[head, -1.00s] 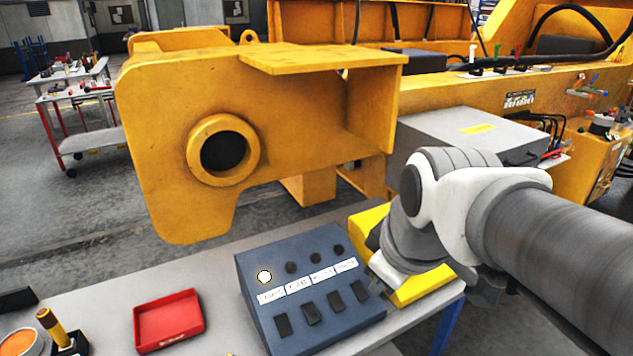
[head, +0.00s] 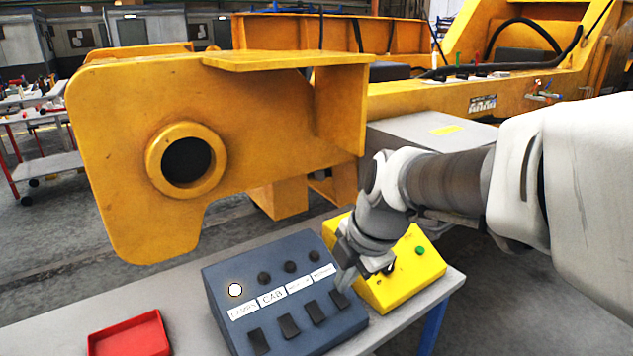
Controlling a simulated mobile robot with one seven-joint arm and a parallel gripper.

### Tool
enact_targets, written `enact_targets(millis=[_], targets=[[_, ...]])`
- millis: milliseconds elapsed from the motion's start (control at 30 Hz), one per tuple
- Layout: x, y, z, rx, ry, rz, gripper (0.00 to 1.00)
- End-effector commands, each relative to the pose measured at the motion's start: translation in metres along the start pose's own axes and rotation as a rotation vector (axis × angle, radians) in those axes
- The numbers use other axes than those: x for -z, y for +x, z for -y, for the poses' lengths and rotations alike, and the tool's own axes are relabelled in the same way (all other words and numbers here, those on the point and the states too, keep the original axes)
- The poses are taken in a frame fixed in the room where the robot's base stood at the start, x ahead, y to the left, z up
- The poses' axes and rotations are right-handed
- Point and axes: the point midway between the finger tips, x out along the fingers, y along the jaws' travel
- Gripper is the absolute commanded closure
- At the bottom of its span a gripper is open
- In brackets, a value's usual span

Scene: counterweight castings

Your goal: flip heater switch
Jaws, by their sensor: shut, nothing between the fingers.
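A blue-grey switch box (head: 216,293) stands on the table, with a row of lamps, white labels and dark rocker switches on its sloped face. The leftmost lamp (head: 235,290) glows white; the other lamps are dark. One label reads CAB (head: 272,297); the rest are too small to read surely, so I cannot tell which switch is the heater's. My gripper (head: 347,284) is shut and empty, pointing down at the box's right edge, close to the rightmost label and rocker switch (head: 338,299). I cannot tell whether it touches the box.
A yellow box (head: 408,285) with a green button (head: 420,251) stands right of the switch box, partly behind my gripper. A red tray (head: 130,336) lies to the left on the grey table (head: 185,322). A large yellow casting (head: 110,150) hangs over the table's far side.

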Motion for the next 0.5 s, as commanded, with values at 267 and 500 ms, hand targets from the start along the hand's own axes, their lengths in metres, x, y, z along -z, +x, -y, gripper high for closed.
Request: enact_targets(millis=[267, 500], targets=[[0.0020, 0.0040, -0.0027, -0.002, -0.053, -0.013, 1.00], [0.0019, 0.0049, -0.0023, -0.002, -0.051, -0.013, 1.00]])
